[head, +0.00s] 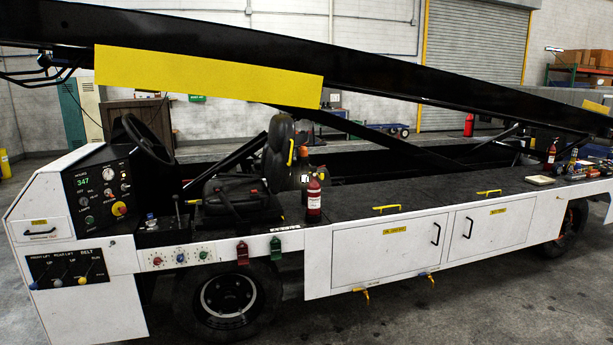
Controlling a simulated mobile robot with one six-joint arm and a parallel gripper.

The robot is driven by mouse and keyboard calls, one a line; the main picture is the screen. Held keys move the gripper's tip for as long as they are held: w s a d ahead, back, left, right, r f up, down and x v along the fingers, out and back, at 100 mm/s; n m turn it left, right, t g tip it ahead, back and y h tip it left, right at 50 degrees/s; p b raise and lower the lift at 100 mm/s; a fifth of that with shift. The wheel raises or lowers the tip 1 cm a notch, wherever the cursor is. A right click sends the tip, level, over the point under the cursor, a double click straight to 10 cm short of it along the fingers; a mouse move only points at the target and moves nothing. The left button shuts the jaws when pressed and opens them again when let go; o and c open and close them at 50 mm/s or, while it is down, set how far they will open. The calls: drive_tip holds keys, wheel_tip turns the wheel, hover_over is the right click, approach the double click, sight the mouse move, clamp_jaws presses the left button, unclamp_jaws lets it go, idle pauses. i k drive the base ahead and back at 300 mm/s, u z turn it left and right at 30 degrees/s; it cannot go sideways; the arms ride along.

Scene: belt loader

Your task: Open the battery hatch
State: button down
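A white belt loader stands across the view with two closed hatches in its side. The left hatch (385,255) has a yellow label (395,230) and a black handle (436,234) near its right edge. The right hatch (500,235) has a yellow label (498,211) and a black handle (468,228) near its left edge. Both labels are too small to read surely, so I cannot tell which is the battery hatch. Both panels look flush with the side. My gripper is not in view.
Yellow handles (387,208) sit along the deck edge above the hatches. Yellow latches (361,294) hang below the left one. A fire extinguisher (313,198) stands on the deck near the seat. Tools (577,168) lie at the deck's right end. The floor (450,320) in front is clear.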

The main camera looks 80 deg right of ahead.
sight(473, 189)
drive_tip(key=u, duration=0.35)
drive_tip(key=k, duration=0.3)
drive_tip(key=z, duration=2.9)
drive_tip(key=k, duration=0.65)
drive_tip(key=u, duration=0.15)
drive_tip(key=i, duration=0.55)
drive_tip(key=u, duration=0.05)
